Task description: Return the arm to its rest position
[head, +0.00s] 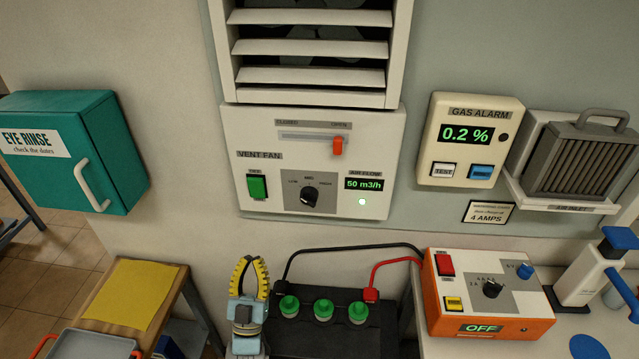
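My gripper (250,262) shows at the lower middle of the head view, pointing up, with yellow ridged fingers on a pale blue and grey wrist. It appears in front of the left end of the black battery (333,342) with green caps. The fingertips lie close together, and I cannot tell whether a gap separates them. I see no object held in it. The rest of my arm below the wrist is cut off by the bottom edge.
The vent fan panel (230,128) is on the wall above. An orange charger (437,300) reading OFF stands at right, with black and red leads (378,270) to the battery. A green eye rinse box (135,180) and a wooden table (172,285) with yellow sheet are at left.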

